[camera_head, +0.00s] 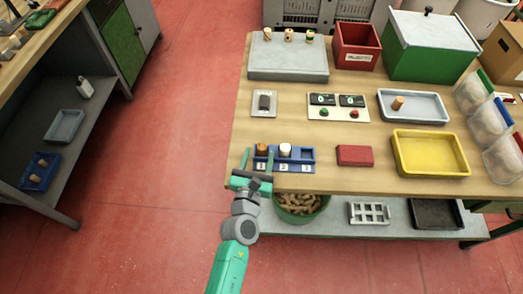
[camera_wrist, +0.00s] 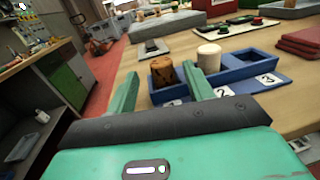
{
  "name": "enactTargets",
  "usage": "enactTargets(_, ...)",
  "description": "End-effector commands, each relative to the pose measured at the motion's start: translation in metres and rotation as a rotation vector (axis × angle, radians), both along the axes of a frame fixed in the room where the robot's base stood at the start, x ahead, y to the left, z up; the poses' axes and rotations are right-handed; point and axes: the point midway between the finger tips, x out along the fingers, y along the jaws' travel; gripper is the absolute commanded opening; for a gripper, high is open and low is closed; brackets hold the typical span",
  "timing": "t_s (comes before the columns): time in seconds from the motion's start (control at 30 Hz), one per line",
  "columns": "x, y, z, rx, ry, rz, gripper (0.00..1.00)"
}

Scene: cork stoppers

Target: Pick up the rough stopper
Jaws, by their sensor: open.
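A brown, dark-mottled stopper (camera_head: 262,149), apparently the rough one, stands upright in compartment 1 of the blue rack (camera_head: 306,156). It also shows in the wrist view (camera_wrist: 162,70). A pale, smoother stopper (camera_head: 285,149) stands in compartment 2, and it shows in the wrist view (camera_wrist: 209,56). Compartment 3 looks empty. My gripper (camera_head: 258,161) is open and empty at the table's front edge. In the wrist view its two green fingers (camera_wrist: 157,86) point toward the mottled stopper, one on each side of my line to it. I see no contact with it.
A red block (camera_head: 354,155) and a yellow tray (camera_head: 431,171) lie right of the rack. Behind are a scale-like plate (camera_head: 264,115), a button panel (camera_head: 338,121), a white tray (camera_head: 430,117) and a grey block (camera_head: 288,68) with three stoppers. A green bowl (camera_head: 322,208) of corks sits below.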

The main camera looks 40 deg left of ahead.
Motion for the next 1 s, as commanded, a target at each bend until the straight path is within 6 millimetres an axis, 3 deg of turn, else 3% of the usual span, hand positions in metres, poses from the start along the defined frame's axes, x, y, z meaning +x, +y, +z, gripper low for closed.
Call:
enactTargets(0.17, 0.026, 0.015, 0.001, 0.002, -0.002, 0.000, 0.52)
enactTargets(0.43, 0.031, 0.017, 0.002, 0.002, 0.000, -0.001, 0.52)
enactTargets(0.7, 0.031, 0.017, 0.002, 0.002, 0.000, -0.001, 0.06)
enactTargets(1.0, 0.031, 0.017, 0.003, 0.002, 0.000, -0.001, 0.06)
